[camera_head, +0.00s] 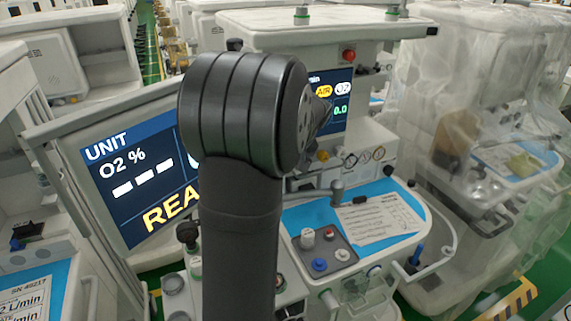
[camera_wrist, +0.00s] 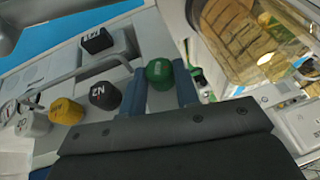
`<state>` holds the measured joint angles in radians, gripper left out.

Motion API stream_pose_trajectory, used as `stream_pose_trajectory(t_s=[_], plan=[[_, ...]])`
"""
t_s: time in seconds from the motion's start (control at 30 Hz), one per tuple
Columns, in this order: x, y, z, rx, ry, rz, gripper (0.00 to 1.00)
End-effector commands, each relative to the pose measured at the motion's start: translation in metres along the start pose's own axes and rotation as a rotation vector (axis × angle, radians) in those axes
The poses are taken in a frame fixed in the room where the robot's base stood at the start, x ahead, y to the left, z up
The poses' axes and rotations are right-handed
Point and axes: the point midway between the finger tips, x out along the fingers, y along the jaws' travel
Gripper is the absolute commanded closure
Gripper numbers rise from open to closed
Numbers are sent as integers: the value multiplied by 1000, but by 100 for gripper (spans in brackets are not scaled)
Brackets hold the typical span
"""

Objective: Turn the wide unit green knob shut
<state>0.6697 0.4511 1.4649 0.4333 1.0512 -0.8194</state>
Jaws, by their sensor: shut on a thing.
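The green knob (camera_wrist: 158,74) is in the upper middle of the wrist view, with its face toward the camera. My gripper (camera_wrist: 160,69) has its two blue fingers on either side of this knob and is shut on it. In the head view my own dark arm stands in front of the wide unit, whose large tilted screen (camera_head: 125,170) reads "UNIT O2 %". The gripper and the green knob are hidden behind my arm in that view.
A black knob (camera_wrist: 105,95), a yellow knob (camera_wrist: 66,111) and a grey-white knob (camera_wrist: 33,124) sit in a row left of the green one. A clear amber-tinted vessel (camera_wrist: 250,35) is close on the right. A grey rail (camera_wrist: 70,78) runs above the knobs.

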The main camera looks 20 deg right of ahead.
Motion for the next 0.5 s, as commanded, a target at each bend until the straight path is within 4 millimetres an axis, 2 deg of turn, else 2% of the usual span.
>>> stream_pose_trajectory(t_s=[0.27,0.5], plan=[[0,3,0,27,0,-60,94],[1,6,0,88,0,-206,94]])
